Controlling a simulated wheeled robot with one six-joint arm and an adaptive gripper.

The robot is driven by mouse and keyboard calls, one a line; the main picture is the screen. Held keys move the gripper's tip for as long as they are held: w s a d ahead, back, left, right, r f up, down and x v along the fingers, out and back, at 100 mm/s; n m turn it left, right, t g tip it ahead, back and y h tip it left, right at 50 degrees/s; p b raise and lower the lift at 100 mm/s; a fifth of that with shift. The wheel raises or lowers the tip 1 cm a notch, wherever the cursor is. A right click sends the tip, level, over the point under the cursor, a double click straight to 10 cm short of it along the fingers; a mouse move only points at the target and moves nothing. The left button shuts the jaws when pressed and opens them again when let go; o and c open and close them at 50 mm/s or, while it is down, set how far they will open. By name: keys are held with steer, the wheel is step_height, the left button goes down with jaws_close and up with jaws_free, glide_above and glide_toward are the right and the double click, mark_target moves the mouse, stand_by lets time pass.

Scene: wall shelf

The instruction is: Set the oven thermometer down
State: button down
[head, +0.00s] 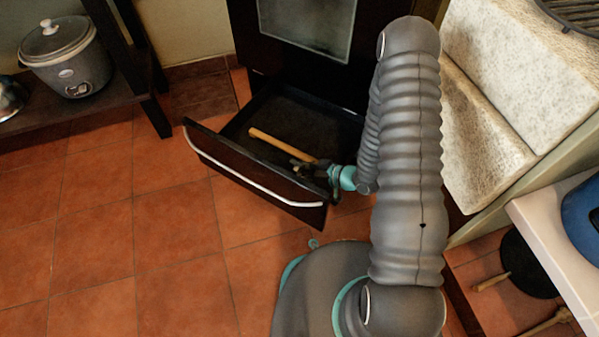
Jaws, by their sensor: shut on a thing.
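My gripper (308,169) is at the end of my arm, over the right part of the open drawer below the oven. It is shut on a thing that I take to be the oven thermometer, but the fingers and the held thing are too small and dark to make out. A long wooden rod or handle (282,144) reaches from beside the fingertips toward the upper left, over the drawer. I cannot tell whether it touches the gripper. The dark drawer (240,172) is pulled out, with a pale curved handle on its front.
The oven (315,30) stands behind the drawer. A slow cooker (68,58) is on a dark low shelf (45,122) at the left. A pale stone-like block (525,70) and a white ledge (548,225) are at the right. The tiled floor (100,215) at the left is clear.

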steer(key=shift+f, duration=0.25)
steer(key=shift+f+b, duration=0.35)
steer(key=shift+f, duration=0.2)
steer(key=shift+c, duration=1.3)
jaws_free()
steer(key=shift+r, duration=0.1)
steer(key=shift+r+p, duration=0.35)
steer(key=shift+r, duration=0.15)
steer(key=p+v, duration=0.1)
steer(key=v, duration=0.6)
steer(key=shift+d, duration=0.2)
